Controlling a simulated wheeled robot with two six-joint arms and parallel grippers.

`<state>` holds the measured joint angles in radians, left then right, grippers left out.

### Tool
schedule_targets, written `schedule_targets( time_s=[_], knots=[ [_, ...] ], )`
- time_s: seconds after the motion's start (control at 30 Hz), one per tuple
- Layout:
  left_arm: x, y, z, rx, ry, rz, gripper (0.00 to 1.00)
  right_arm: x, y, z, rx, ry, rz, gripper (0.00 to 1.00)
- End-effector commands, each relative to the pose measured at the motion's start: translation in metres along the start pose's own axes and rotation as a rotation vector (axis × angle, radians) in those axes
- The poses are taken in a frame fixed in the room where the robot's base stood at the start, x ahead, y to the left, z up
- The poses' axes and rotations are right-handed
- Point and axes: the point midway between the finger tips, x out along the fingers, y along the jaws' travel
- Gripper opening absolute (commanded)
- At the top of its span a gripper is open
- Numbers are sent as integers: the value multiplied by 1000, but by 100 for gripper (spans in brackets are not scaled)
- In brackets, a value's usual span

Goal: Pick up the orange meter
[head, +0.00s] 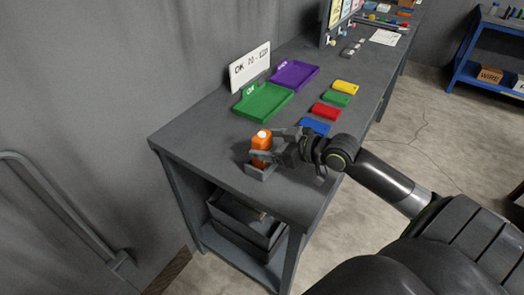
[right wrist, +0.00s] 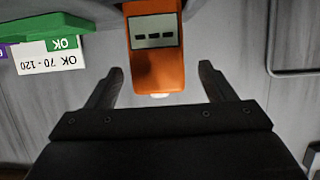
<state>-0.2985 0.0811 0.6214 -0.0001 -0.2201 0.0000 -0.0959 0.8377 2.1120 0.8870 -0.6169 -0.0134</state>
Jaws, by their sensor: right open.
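The orange meter (head: 261,146) stands upright in a small grey holder (head: 262,172) near the front left part of the grey workbench. It has a white tip on top. In the right wrist view the meter (right wrist: 157,70) shows its display with dashes and lies ahead of the fingers, between their lines. My right gripper (head: 268,143) is open, with its fingers at the meter in the head view; whether they touch it is unclear. In the right wrist view my right gripper (right wrist: 160,80) has a finger on each side of the meter's white-tipped end. My left gripper is not in view.
Behind the meter are a green tray (head: 264,101), a purple tray (head: 294,75) and a white sign (head: 250,67). Blue, red (head: 326,111), green and yellow panels lie to the right. A grey bin (head: 247,222) sits on the lower shelf.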

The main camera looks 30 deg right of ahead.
Motion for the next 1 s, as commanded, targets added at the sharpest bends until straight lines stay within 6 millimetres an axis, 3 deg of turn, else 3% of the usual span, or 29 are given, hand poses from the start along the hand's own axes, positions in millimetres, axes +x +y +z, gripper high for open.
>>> schedule_targets(
  time_s=[0.4,0.7,1.0],
  knots=[
    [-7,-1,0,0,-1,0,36,43,2,3,4,2,-1,76],
    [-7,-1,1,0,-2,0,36,46,2,4,0,0,-1,76],
    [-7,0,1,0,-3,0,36,46,2,4,1,0,0,40]
  ],
)
